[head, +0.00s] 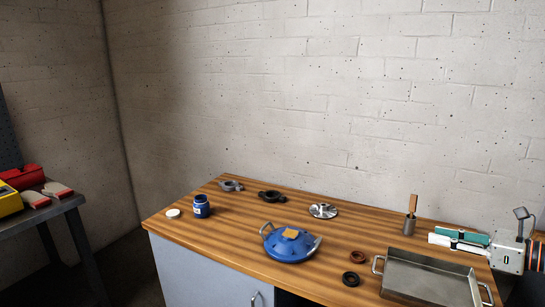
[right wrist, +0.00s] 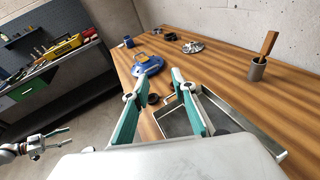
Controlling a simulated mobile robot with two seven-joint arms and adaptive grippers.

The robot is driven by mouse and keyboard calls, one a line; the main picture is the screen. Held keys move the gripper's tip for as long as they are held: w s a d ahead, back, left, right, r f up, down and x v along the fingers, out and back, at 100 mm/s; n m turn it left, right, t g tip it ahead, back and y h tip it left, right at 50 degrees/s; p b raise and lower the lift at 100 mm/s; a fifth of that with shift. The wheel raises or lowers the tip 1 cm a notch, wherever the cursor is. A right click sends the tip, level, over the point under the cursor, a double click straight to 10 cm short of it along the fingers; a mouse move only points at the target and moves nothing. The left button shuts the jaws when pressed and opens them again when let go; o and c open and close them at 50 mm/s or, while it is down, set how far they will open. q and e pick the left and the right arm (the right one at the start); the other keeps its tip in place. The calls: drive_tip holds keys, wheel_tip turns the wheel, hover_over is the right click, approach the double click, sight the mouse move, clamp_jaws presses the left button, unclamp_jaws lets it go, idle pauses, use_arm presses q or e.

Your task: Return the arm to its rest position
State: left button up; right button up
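My right gripper (head: 431,237) is at the right of the head view, above the back right part of the wooden workbench (head: 225,235). Its two teal-padded fingers are apart with nothing between them. In the right wrist view the same gripper (right wrist: 160,75) is open and empty, with the bench and part of the tray behind it. My left gripper (right wrist: 58,140) shows small at the left edge of the right wrist view, away from the bench; its opening is too small to judge. It is not in the head view.
A metal tray (head: 390,286) lies below my right gripper. A cup with a wooden-handled tool (head: 409,227) stands just left of it. A blue housing (head: 288,247), silver impeller (head: 323,210), rings (head: 358,257) and blue jar (head: 201,207) are on the bench. A side table (head: 50,211) stands left.

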drive_tip(key=s+a+f+m+t+h, duration=0.2)
drive_tip(key=s+a+f+m, duration=0.3)
drive_tip(key=a+f+m, duration=0.5)
drive_tip(key=s+a+f+m+t+h, duration=0.25)
drive_tip(key=s+a+f+m, duration=0.2)
drive_tip(key=f+m, duration=0.95)
drive_tip(key=s+a+f+m+g+h, duration=0.2)
drive_tip(key=s+a+f+m+g, duration=0.4)
drive_tip(key=s+a+f+m, duration=0.7)
drive_tip(key=shift+s+f+m, duration=0.15)
drive_tip(key=shift+s+m, duration=0.35)
drive_tip(key=shift+s, duration=0.4)
